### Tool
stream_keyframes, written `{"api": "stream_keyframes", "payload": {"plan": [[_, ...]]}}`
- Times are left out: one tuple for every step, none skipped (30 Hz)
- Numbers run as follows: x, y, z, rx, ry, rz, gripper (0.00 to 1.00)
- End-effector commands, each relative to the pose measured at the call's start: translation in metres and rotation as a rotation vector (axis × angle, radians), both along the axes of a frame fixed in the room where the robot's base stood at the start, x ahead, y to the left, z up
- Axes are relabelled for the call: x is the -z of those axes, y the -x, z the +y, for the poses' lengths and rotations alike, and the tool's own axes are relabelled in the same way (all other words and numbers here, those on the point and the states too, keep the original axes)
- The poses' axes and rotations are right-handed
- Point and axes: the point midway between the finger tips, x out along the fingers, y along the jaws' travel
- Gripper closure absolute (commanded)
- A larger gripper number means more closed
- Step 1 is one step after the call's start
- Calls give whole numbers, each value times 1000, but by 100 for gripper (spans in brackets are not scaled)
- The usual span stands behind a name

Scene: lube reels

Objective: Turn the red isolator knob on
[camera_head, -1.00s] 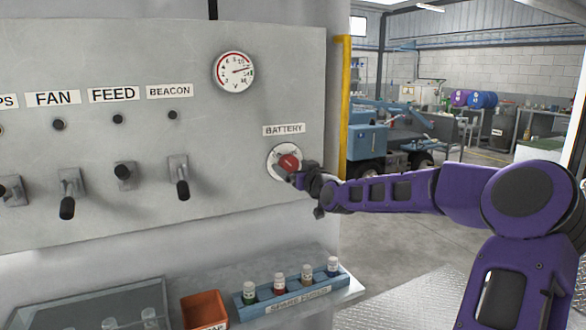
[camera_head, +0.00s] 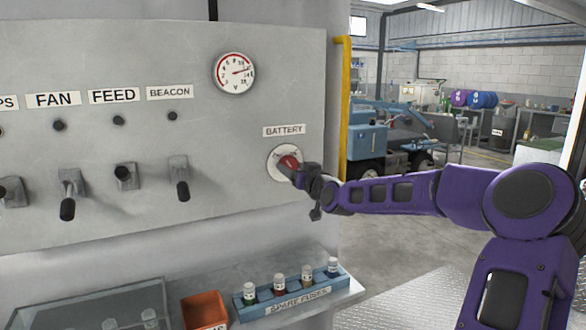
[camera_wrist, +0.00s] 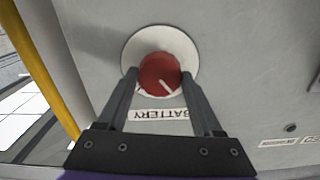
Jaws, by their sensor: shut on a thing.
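The red isolator knob (camera_head: 290,162) sits on a round white plate (camera_head: 272,165) below the BATTERY label (camera_head: 284,130) on the grey panel. In the wrist view the red knob (camera_wrist: 160,74) shows a white pointer line slanting to its lower right in that picture. My gripper (camera_head: 294,170) reaches the knob from the right in the head view. In the wrist view my gripper (camera_wrist: 160,80) has one finger on each side of the knob and is shut on it. The plate's markings are too small to read.
A dial gauge (camera_head: 234,73) is above and left of the knob. Several levers, such as one under BEACON (camera_head: 180,180), stick out to the left. A blue fuse rack (camera_head: 292,292) and an orange bin (camera_head: 204,311) sit below. A yellow post (camera_head: 343,110) stands right of the panel.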

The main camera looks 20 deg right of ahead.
Motion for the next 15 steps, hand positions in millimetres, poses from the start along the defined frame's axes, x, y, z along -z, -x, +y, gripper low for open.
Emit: {"api": "stream_keyframes", "payload": {"plan": [[0, 0, 0, 0, -35, 1, 88], [0, 0, 0, 0, -60, 2, 88], [0, 0, 0, 0, -93, 3, 88], [-1, 0, 0, 0, -120, 4, 88], [-1, 0, 0, 0, -148, 5, 88], [-1, 0, 0, 0, -185, 6, 88], [-1, 0, 0, 0, -213, 7, 88], [-1, 0, 0, -1, -242, 8, 88], [0, 0, 0, 0, -280, 10, 88], [0, 0, 0, 0, -309, 11, 88], [0, 0, 0, 0, -339, 12, 88], [0, 0, 0, 0, -376, 13, 88], [0, 0, 0, -1, -404, 14, 88], [0, 0, 0, -1, -433, 15, 88], [0, 0, 0, 0, -472, 16, 88]]}}
